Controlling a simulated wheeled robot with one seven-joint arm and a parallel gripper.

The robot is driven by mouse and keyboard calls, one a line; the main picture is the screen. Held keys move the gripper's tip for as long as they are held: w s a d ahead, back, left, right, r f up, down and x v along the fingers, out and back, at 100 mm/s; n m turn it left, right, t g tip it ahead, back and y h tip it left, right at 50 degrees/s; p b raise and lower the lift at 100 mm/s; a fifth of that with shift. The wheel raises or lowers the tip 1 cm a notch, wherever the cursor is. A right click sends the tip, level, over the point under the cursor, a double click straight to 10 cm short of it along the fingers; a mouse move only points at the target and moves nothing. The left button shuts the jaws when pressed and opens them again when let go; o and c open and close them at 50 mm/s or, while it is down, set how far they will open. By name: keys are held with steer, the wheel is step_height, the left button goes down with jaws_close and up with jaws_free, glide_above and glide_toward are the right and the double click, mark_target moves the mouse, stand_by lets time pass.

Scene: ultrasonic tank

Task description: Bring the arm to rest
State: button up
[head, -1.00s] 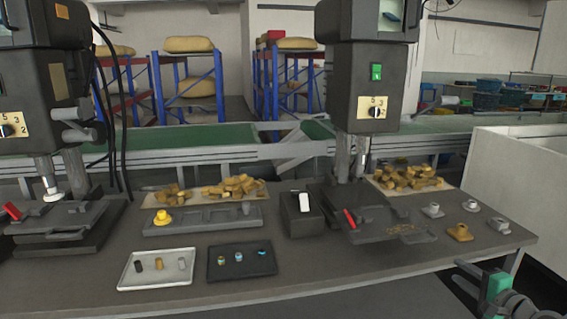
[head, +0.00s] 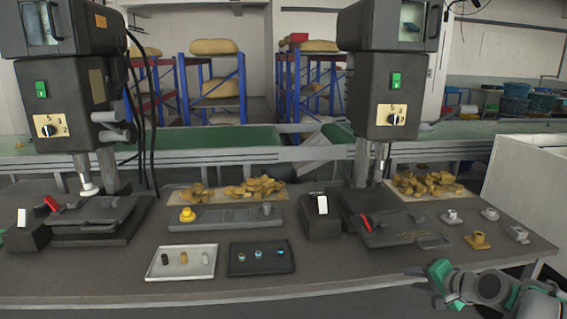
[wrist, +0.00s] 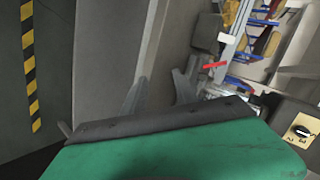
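Part of my own arm, grey with green sections (head: 480,288), shows at the lower right of the head view, in front of the table's right front edge. My gripper (wrist: 160,92) shows in the wrist view, where its green and black hand fills the bottom. Its two grey fingers stand apart with nothing visible between them, so it is open and empty. Beyond the fingers lie the table edge, a red lever (wrist: 215,65) and a machine panel with a dial (wrist: 302,132). In the head view I cannot make out the fingers.
The long dark table (head: 330,280) carries two drill presses, at left (head: 70,100) and right (head: 385,95). A white tray (head: 150,274) and a black tray (head: 234,271) hold small parts. Several fittings stand at right. A white-walled bin (head: 530,180) stands beyond the table's right end.

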steer(key=s+a+r+n+g+p, duration=0.2)
steer(key=a+n+g, duration=0.15)
steer(key=a, duration=0.85)
steer(key=s+a+n+g+h+p, duration=0.1)
steer(key=s+a+n+g, duration=0.1)
steer(key=s+a+n, duration=0.2)
steer(key=s+a+r+n+g+h+p, duration=0.1)
steer(key=s+a+n, duration=0.3)
steer(key=s+a, duration=0.6)
steer(key=s+g+p, duration=0.1)
steer(key=s, duration=0.4)
steer(key=shift+r, duration=0.2)
